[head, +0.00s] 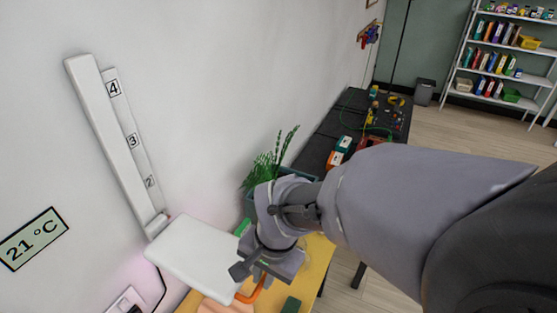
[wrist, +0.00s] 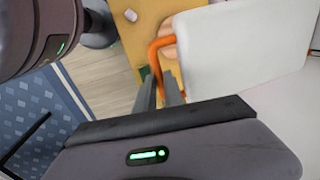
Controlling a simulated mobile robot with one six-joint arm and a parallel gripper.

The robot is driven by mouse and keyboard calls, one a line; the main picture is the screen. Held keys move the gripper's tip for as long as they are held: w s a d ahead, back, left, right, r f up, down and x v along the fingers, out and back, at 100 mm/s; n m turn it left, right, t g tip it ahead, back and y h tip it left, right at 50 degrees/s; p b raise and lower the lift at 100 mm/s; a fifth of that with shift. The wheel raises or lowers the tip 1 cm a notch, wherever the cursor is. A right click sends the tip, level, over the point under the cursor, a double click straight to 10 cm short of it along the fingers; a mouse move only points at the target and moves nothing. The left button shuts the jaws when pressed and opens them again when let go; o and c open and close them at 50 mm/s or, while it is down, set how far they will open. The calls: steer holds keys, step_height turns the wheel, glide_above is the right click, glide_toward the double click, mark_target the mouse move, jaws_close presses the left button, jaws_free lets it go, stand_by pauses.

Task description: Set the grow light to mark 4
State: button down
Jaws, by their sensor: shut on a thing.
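The grow light (head: 195,258) is a flat white panel that juts from a white wall rail (head: 105,140). Its carriage (head: 156,225) sits low on the rail, below mark 2 (head: 150,181). Mark 3 (head: 133,141) and mark 4 (head: 114,88) are higher up on the scale strip; no mark 1 shows. An orange handle (head: 256,289) is on the panel's near edge. My gripper (head: 252,275) is shut on this handle. In the wrist view, the handle (wrist: 153,52) meets the fingers of my gripper (wrist: 160,88), beside the white panel (wrist: 245,50).
A yellow-topped table (head: 318,252) lies below the light, with a leafy plant (head: 268,165) in a planter behind my gripper. A dark workbench (head: 335,122) with tools stands beyond. A temperature sign (head: 33,238) hangs on the left wall. Floor to the right is open.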

stand_by(0.9)
step_height(320, 180, up, 36)
steer(key=p, duration=2.4)
steer(key=shift+r+p, duration=0.25)
steer(key=shift+p, duration=0.15)
steer(key=c, duration=1.5)
jaws_free()
steer(key=shift+o, duration=0.2)
